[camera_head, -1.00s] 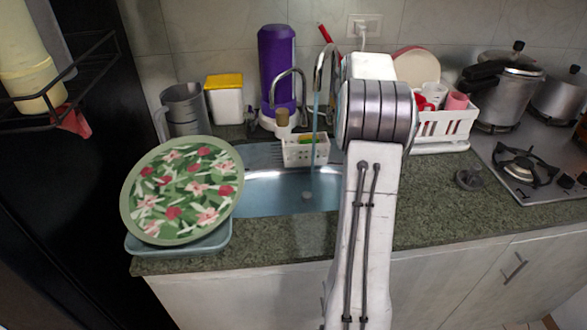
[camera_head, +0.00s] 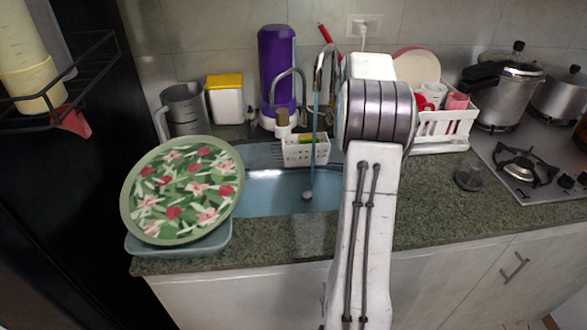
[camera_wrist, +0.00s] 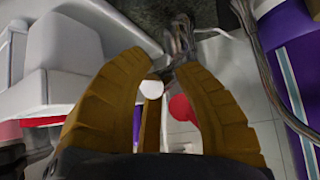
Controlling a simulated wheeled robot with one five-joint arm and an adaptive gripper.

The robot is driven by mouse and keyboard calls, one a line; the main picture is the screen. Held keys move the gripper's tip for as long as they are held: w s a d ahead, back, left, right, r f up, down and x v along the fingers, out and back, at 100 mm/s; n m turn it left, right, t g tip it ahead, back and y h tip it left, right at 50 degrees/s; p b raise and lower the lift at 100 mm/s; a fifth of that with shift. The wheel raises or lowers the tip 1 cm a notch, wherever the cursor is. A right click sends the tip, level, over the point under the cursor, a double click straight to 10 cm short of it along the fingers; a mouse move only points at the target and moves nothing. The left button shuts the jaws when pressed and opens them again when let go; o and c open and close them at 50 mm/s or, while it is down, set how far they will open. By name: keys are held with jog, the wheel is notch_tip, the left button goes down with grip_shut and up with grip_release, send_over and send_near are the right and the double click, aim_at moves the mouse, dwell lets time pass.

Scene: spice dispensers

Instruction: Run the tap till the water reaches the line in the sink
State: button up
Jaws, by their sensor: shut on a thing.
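The metal tap (camera_head: 322,65) has a curved spout, and a thin blue stream of water (camera_head: 315,125) falls from it into the sink (camera_head: 265,178). Blue water (camera_head: 275,195) covers the sink floor; a pale round spot shows where the stream lands. I cannot make out a line on the sink wall. In the head view my arm hides my gripper and the right part of the sink. In the wrist view my gripper (camera_wrist: 172,70) has its yellow-brown fingers shut on the metal tap handle (camera_wrist: 181,42) at their tips.
A floral plate (camera_head: 182,190) leans over a tray left of the sink. A white caddy (camera_head: 305,153) sits at the sink's back edge. A purple bottle (camera_head: 278,70) stands behind. A dish rack (camera_head: 445,130) and pressure cooker (camera_head: 508,90) stand to the right.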

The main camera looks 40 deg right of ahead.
jog(key=shift+f, duration=0.1)
jog(key=shift+s+a+f+b, duration=0.2)
jog(key=shift+s+f+b, duration=0.35)
jog(key=shift+f+b, duration=0.55)
jog(key=shift+r+b, duration=0.1)
jog(key=shift+b, duration=0.2)
jog(key=shift+o, duration=0.2)
jog(key=shift+s+a+f+b, duration=0.15)
jog(key=shift+f+b, duration=0.3)
jog(key=shift+b, duration=0.05)
jog(key=o, duration=0.9)
jog(key=shift+r, duration=0.2)
jog(key=v, duration=0.6)
jog(key=shift+s+a+r, duration=0.25)
